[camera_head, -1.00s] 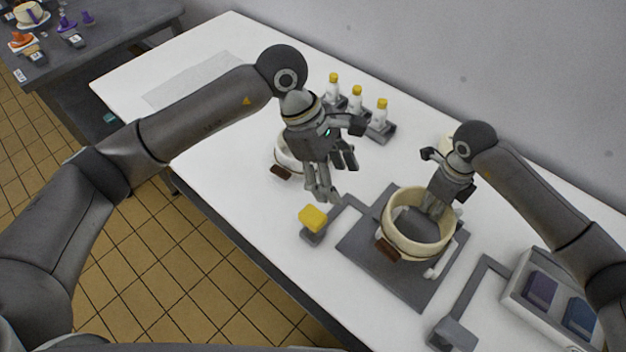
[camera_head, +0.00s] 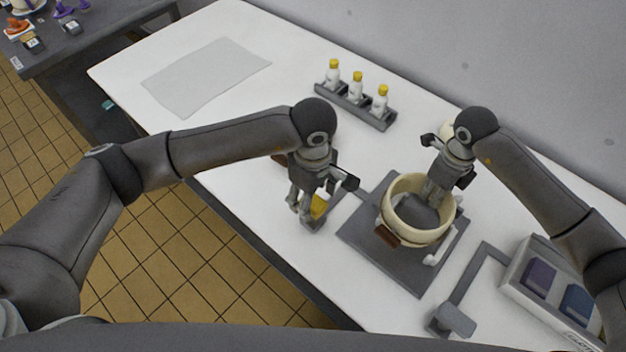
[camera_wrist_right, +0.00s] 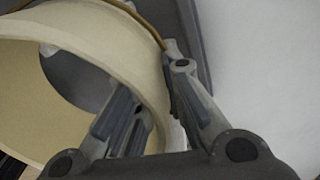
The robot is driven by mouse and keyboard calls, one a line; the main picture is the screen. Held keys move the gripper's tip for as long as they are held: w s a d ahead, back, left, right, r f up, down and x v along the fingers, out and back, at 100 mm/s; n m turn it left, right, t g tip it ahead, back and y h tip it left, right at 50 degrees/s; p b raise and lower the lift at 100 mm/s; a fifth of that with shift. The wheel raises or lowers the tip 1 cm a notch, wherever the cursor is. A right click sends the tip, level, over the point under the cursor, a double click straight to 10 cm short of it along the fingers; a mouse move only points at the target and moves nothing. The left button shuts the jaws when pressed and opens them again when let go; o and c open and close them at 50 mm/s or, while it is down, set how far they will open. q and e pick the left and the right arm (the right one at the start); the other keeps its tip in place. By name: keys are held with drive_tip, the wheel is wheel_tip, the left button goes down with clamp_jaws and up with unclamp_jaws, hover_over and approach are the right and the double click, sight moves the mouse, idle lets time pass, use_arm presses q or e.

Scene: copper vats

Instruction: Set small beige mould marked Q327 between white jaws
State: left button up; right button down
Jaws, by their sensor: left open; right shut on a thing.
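A beige ring-shaped mould (camera_head: 402,235) with a brown tag (camera_head: 386,236) sits on a grey plate (camera_head: 415,280); I cannot read any marking on it.
A grey rack (camera_head: 352,106) holds yellow-capped bottles at the back. A bin (camera_head: 548,300) with purple and blue blocks and a grey lever pad (camera_head: 453,320) are at right. A pale sheet (camera_head: 205,77) lies at left. Another mould is mostly hidden behind my left gripper.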

sight(313, 211)
use_arm(q)
drive_tip(key=shift+f, duration=1.15)
drive_tip(key=shift+c, duration=0.3)
drive_tip(key=c, duration=1)
drive_tip(key=shift+f, duration=0.15)
drive_tip(key=shift+s+f, duration=0.1)
drive_tip(key=shift+f, duration=1.8)
use_arm(e)
drive_tip(key=shift+f, duration=0.25)
drive_tip(key=shift+f, duration=1.85)
drive_tip(key=shift+f, duration=0.2)
